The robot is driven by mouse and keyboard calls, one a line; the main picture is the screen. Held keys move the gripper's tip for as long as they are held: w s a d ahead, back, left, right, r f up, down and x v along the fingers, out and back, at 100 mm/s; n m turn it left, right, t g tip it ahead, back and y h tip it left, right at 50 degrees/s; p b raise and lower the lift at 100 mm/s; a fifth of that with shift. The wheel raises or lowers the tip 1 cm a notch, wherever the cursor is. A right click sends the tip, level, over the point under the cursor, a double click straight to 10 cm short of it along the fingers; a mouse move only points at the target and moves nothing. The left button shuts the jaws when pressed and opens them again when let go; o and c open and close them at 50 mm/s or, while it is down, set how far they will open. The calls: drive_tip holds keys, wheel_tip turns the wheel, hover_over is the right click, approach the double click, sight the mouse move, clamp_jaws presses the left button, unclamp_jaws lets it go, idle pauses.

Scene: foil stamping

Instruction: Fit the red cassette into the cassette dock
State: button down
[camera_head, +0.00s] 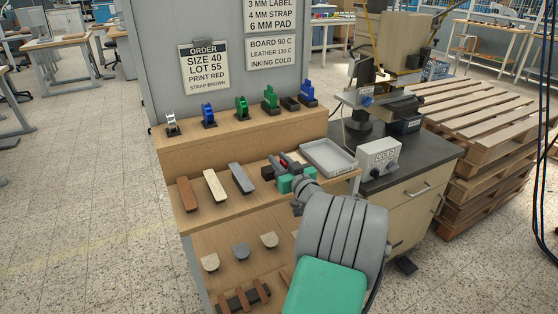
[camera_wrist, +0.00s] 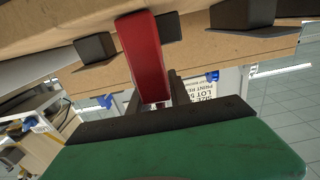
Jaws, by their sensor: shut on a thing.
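The red cassette (camera_wrist: 143,50) is a long red block in the wrist view, between the dark fingers of my gripper (camera_wrist: 153,92). My gripper is shut on it. In the head view my gripper (camera_head: 282,165) is over the right part of the middle shelf, and only a small red part of the cassette (camera_head: 288,160) shows. A green cassette (camera_head: 270,98) and a blue cassette (camera_head: 308,93) stand on the upper shelf. A low dark holder (camera_head: 290,103) between them looks empty. I cannot tell which part is the cassette dock.
A grey tray (camera_head: 328,157) lies just right of my gripper. A white control box (camera_head: 379,157) and a stamping machine (camera_head: 380,98) stand on the dark-topped cabinet. Several strips (camera_head: 215,186) lie on the middle shelf, left of my gripper. Reels (camera_head: 208,115) line the upper shelf.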

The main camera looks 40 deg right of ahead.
drive_tip(key=shift+f+b, duration=0.1)
drive_tip(key=shift+b, duration=0.25)
drive_tip(key=c, duration=1.2)
unclamp_jaws()
